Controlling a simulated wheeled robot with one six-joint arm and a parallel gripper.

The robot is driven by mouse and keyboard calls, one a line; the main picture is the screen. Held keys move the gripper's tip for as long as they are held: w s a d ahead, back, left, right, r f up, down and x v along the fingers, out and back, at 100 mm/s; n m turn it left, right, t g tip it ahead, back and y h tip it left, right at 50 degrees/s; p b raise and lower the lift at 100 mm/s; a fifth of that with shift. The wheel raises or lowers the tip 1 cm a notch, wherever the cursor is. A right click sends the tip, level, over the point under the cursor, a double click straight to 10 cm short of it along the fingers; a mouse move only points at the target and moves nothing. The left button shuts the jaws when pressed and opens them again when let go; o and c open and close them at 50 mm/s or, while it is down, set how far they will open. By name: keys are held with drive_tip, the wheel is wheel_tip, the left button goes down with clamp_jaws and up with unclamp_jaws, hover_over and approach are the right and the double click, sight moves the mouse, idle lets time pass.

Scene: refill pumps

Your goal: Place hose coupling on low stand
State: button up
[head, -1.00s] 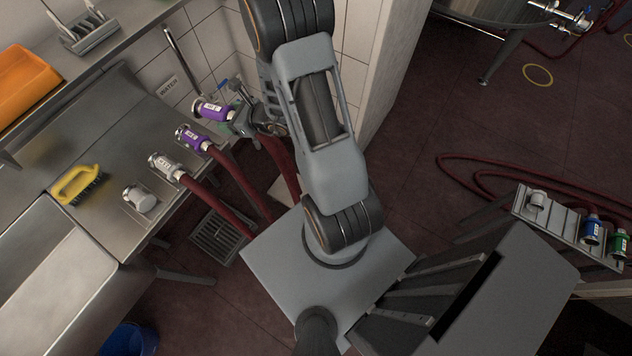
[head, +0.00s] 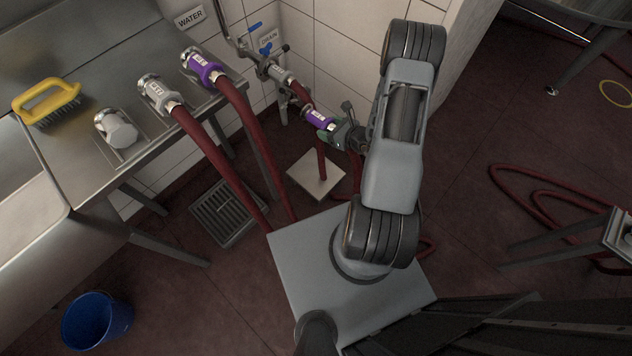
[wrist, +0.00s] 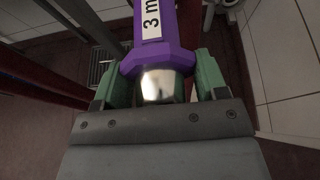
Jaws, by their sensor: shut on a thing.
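My gripper (head: 343,133) is shut on a purple hose coupling (head: 318,120) with a white label, held in the air in front of the tiled wall. In the wrist view the purple coupling (wrist: 158,45) sits between the green jaws (wrist: 160,85), its shiny metal end toward the gripper; the label reads "3 m", the rest cut off. A dark red hose runs down near it. A low stand (head: 619,232) on legs shows only in part at the right edge; most of its top is out of view.
A valve pipe (head: 270,68) juts from the wall. Red hoses (head: 540,195) lie on the floor at right. A blue bucket (head: 97,321) stands front left.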

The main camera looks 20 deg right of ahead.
drive_tip(key=s+d+f+b, duration=0.2)
drive_tip(key=f+b, duration=0.5)
drive_tip(key=f, duration=0.4)
drive_tip(key=s+d+f+b, duration=0.1)
drive_tip(key=s+f+b, duration=0.1)
drive_tip(key=f+b, duration=0.65)
drive_tip(key=s+d+f+b, duration=0.25)
drive_tip(key=f+b, duration=0.25)
drive_tip(key=f, duration=0.9)
drive_tip(key=b, duration=0.7)
hover_over(322, 177)
drive_tip(key=f, duration=0.9)
drive_tip(key=shift+s+f, duration=0.15)
drive_tip(key=shift+s, duration=0.1)
drive_tip(key=shift+w+a+f, duration=0.1)
drive_tip(key=shift+w+f, duration=0.05)
drive_tip(key=shift+f, duration=0.2)
drive_tip(key=shift+w+f+b, duration=0.15)
drive_tip(key=shift+f+b, duration=0.8)
drive_tip(key=shift+f, duration=0.6)
drive_tip(key=shift+f, duration=0.1)
drive_tip(key=o, duration=1.2)
drive_tip(key=shift+m, duration=0.3)
